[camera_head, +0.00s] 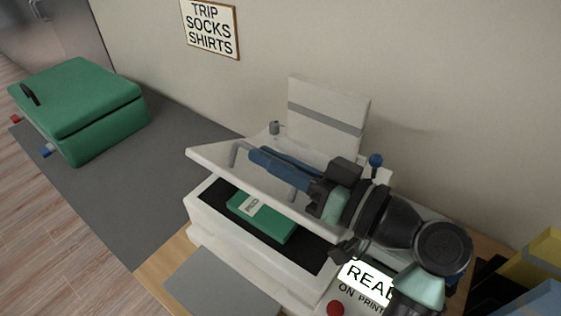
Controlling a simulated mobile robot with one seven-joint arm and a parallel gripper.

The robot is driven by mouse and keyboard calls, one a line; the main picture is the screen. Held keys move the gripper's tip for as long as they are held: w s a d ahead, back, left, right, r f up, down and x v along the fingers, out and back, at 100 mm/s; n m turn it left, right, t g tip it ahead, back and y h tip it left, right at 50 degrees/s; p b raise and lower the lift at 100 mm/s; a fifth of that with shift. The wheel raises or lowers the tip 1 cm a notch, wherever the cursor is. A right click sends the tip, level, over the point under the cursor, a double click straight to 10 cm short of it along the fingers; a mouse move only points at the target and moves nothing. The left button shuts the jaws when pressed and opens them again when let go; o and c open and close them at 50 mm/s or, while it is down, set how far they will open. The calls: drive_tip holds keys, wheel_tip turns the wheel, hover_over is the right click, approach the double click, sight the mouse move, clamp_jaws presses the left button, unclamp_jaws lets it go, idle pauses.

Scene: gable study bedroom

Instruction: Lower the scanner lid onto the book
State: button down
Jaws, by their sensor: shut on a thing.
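The white scanner (215,221) stands on a wooden desk, with its white lid (214,159) partly raised at a slant over the dark glass bed. A green book (262,217) with a pale label lies flat on the bed under the lid, apart from it. My gripper (262,158) reaches in from the right over the lid. Its blue fingers are shut on the lid's grey handle (238,151), though the fingertips partly hide the grip. My arm covers the right part of the lid.
A lit sign panel (366,283) and a red button (335,308) are at the scanner's front right. A white upright panel (326,112) stands behind. A green case (78,105) lies on a grey mat (108,190) at left. Yellow and blue boxes (541,258) are at far right.

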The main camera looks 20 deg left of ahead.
drive_tip(key=shift+s+a+f+n+b, duration=0.1)
drive_tip(key=shift+s+f+n+b, duration=0.7)
drive_tip(key=shift+b, duration=0.35)
drive_tip(key=shift+w, duration=0.1)
drive_tip(key=c, duration=0.9)
unclamp_jaws()
drive_tip(key=s+d, duration=0.1)
drive_tip(key=d, duration=0.7)
drive_tip(key=s+d, duration=0.1)
drive_tip(key=d, duration=0.3)
drive_tip(key=shift+s+d, duration=0.3)
drive_tip(key=shift+d, duration=0.05)
